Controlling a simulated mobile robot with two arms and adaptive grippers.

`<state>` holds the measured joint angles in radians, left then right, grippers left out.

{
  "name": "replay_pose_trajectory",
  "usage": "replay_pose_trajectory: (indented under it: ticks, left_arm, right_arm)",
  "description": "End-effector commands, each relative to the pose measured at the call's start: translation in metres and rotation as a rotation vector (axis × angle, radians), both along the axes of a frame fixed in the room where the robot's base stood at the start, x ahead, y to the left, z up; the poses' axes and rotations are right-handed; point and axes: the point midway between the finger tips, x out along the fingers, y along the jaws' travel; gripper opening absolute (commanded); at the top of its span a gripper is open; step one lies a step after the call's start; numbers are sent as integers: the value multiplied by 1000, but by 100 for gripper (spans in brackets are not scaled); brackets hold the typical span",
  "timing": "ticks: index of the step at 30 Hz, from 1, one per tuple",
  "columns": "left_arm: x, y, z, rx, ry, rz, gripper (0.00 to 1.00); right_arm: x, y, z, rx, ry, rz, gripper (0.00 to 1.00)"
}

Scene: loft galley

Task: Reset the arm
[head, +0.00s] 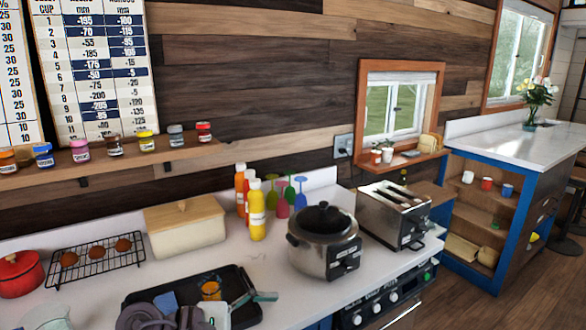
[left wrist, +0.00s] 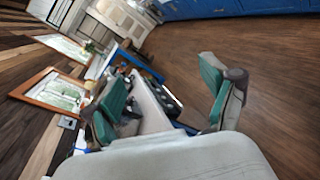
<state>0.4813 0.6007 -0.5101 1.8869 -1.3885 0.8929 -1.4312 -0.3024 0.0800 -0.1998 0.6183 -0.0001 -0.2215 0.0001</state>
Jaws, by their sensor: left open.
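My left gripper (left wrist: 165,98) is open in the left wrist view. Its two grey fingers with teal pads stand wide apart, with nothing held between them. In the head view, grey and teal parts that look like this gripper (head: 212,304) show at the bottom edge, in front of the dark tray (head: 133,298). They partly cover the tray, and I cannot tell whether they touch it. My right gripper is in neither view.
Open floor (left wrist: 265,75) lies right in the wrist view.

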Motion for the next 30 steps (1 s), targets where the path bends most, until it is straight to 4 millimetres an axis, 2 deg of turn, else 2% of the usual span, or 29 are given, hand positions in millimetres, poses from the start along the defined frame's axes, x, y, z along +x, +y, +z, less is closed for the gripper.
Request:
replay_pose_trajectory:
  ticks: [1, 2, 4, 6, 8, 11, 13, 15, 17, 18, 19, 21, 24, 30]
  left_arm:
    - [-4, -9, 20, -203, 118, 68, 84]
    - [-3, -10, 33, -321, 194, 112, 84]
    - [2, 0, 57, -599, 388, 213, 84]
    - [11, 22, 70, -872, 598, 315, 84]
    - [19, 47, 69, -1104, 786, 403, 84]
    - [27, 96, 43, -1486, 1105, 559, 84]
    - [24, 128, 7, -1748, 1325, 679, 84]
    - [9, 155, -37, -2005, 1530, 811, 84]
    - [-10, 170, -76, -2206, 1678, 929, 84]
    - [-26, 177, -100, -2329, 1763, 1009, 84]
    - [-39, 181, -116, 2319, -1745, -1029, 84]
    - [-68, 185, -148, 2150, -1591, -1000, 84]
    - [-106, 185, -179, 1968, -1415, -977, 84]
    - [-172, 177, -215, 1711, -1153, -958, 84]
  right_arm:
    - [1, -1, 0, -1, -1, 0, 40]
    - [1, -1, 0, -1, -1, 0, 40]
    - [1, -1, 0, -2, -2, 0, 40]
    - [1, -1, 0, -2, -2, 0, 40]
    - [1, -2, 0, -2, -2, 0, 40]
    - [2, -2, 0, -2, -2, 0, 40]
    - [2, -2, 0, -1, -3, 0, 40]
    - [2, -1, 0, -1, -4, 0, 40]
    - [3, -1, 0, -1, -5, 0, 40]
    - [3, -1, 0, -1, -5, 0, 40]
    - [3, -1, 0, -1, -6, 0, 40]
    - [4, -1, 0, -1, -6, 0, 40]
    - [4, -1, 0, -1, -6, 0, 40]
    - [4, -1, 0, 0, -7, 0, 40]
